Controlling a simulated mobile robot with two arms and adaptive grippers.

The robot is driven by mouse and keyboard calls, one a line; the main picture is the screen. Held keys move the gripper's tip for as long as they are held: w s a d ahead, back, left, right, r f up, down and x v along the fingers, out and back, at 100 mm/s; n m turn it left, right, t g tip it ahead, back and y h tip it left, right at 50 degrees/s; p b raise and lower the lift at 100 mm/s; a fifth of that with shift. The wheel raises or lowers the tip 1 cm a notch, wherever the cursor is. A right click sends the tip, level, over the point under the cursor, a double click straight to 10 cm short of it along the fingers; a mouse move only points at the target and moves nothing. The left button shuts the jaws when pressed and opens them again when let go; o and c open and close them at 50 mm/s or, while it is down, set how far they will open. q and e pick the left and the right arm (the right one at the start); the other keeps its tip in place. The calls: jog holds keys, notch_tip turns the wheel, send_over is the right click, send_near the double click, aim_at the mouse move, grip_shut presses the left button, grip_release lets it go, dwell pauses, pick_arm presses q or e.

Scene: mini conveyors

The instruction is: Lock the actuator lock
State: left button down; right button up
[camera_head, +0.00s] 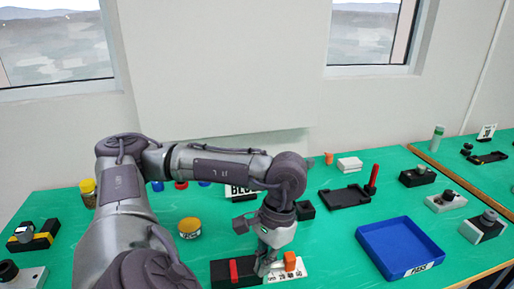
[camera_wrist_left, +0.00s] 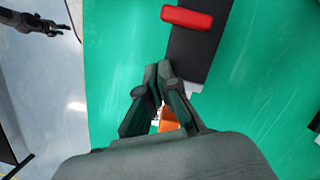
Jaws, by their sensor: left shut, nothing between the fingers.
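The actuator lock is a low black base (camera_head: 221,273) with a white scale-marked part (camera_head: 291,274) at its right end, at the front middle of the table. A red block (camera_head: 233,271) sits on the black part, and an orange block (camera_head: 290,261) stands on the white part. My left gripper (camera_head: 263,268) points down between the red and orange blocks, close beside the orange one. In the left wrist view its fingers (camera_wrist_left: 157,84) are together and empty. The orange block (camera_wrist_left: 168,121) is partly hidden behind them; the red block (camera_wrist_left: 187,18) is clear. Contact with the orange block cannot be told.
A blue tray (camera_head: 433,267) labelled PASS stands to the right. A black fixture with a red post (camera_head: 371,180) is behind it. Green table is free between lock and tray.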

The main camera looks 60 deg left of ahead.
pick_arm(q)
jog(key=p+v, duration=0.2)
jog(key=v, duration=0.8)
jog(key=shift+d, duration=0.6)
pick_arm(e)
jog(key=shift+w+a+r, duration=0.1)
jog(key=shift+w+r, duration=0.05)
jog(key=shift+r, duration=0.35)
jog(key=shift+w+a+r, duration=0.1)
jog(key=shift+w+r, duration=0.05)
jog(key=shift+r, duration=0.35)
pick_arm(q)
jog(key=shift+w+f, duration=0.1)
jog(key=shift+w, duration=0.1)
pick_arm(e)
jog(key=shift+w, duration=0.15)
